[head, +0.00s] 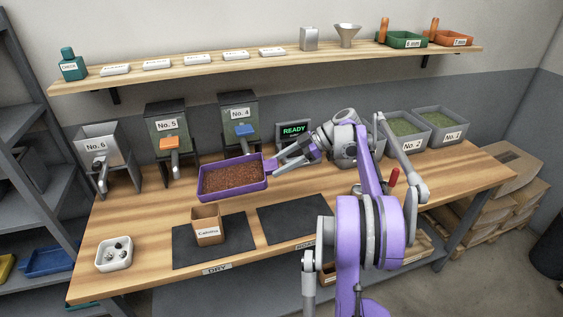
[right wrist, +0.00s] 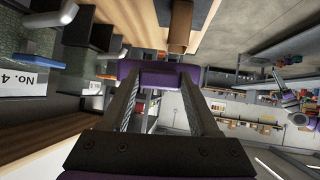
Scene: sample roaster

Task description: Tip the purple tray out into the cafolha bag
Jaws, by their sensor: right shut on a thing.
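The purple tray (head: 236,194) is full of reddish-brown beans and is held roughly level above the table, behind and to the right of the bag, in the head view. My right gripper (head: 273,165) is shut on its right end; the purple piece between the fingers also shows in the right wrist view (right wrist: 158,73). The cafolha bag (head: 207,229), a small brown open-topped bag with a white label, stands upright on the left dark mat. The tray and bag are apart. My left gripper is not in view.
Hoppers No. 6 (head: 97,147), No. 5 (head: 168,130) and No. 4 (head: 239,117) stand along the back. A white dish (head: 113,262) is at front left. The right dark mat (head: 292,222) is bare. Bins No. 2 (head: 404,126) and No. 1 (head: 437,121) stand at the right.

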